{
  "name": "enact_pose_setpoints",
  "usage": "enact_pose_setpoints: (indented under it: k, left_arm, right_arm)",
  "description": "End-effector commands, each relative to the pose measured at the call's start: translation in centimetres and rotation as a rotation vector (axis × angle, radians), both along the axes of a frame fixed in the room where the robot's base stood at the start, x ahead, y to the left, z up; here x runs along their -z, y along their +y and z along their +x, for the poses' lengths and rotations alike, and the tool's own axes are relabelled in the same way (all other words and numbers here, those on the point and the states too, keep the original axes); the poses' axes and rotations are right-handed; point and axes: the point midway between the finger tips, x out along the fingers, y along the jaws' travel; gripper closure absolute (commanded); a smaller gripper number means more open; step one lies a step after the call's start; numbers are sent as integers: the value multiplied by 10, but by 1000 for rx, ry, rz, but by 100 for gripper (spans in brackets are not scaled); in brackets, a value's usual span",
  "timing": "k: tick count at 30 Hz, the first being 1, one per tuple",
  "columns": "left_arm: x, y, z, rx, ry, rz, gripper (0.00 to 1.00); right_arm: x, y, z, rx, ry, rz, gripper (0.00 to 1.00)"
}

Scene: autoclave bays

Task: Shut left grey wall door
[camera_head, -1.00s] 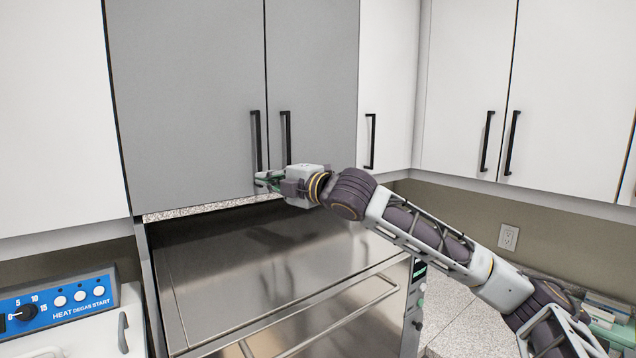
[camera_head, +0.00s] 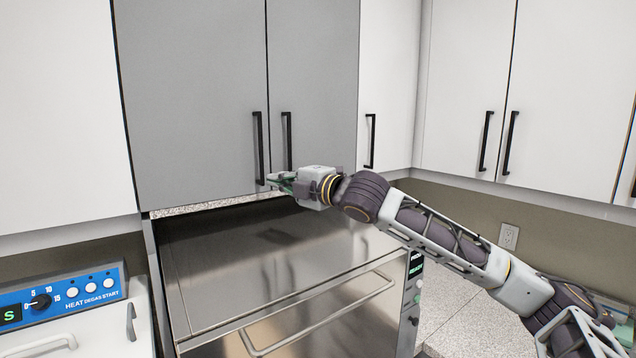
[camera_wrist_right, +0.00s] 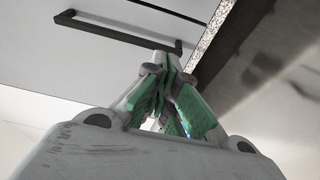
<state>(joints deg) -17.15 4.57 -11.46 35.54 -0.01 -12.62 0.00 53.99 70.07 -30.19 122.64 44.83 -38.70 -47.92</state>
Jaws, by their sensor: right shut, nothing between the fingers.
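The left grey wall door (camera_head: 190,100) hangs above the steel autoclave. It looks nearly flush with the right grey door (camera_head: 312,80); I cannot tell whether a small gap is left. Its black upright handle (camera_head: 258,147) is near its right edge. My right gripper (camera_head: 279,181) is at the lower end of that handle, by the doors' bottom edge, with fingers shut and empty. In the wrist view the green-padded fingers (camera_wrist_right: 169,72) point at the door face close to a black handle (camera_wrist_right: 118,34); contact cannot be told. My left gripper is not in view.
The steel autoclave (camera_head: 260,270) with its bar handle stands below the doors. A blue control panel (camera_head: 65,295) is at the lower left. White wall cabinets (camera_head: 565,95) flank the grey ones. A speckled counter (camera_head: 455,305) lies at the right.

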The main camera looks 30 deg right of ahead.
Motion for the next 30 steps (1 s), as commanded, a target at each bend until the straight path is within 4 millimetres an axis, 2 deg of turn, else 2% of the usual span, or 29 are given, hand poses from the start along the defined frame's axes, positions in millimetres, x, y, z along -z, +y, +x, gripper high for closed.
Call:
enact_pose_setpoints:
  k: [30]
  left_arm:
    - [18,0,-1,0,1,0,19]
  right_arm:
    - [1,-41,-36,1,0,-2,100]
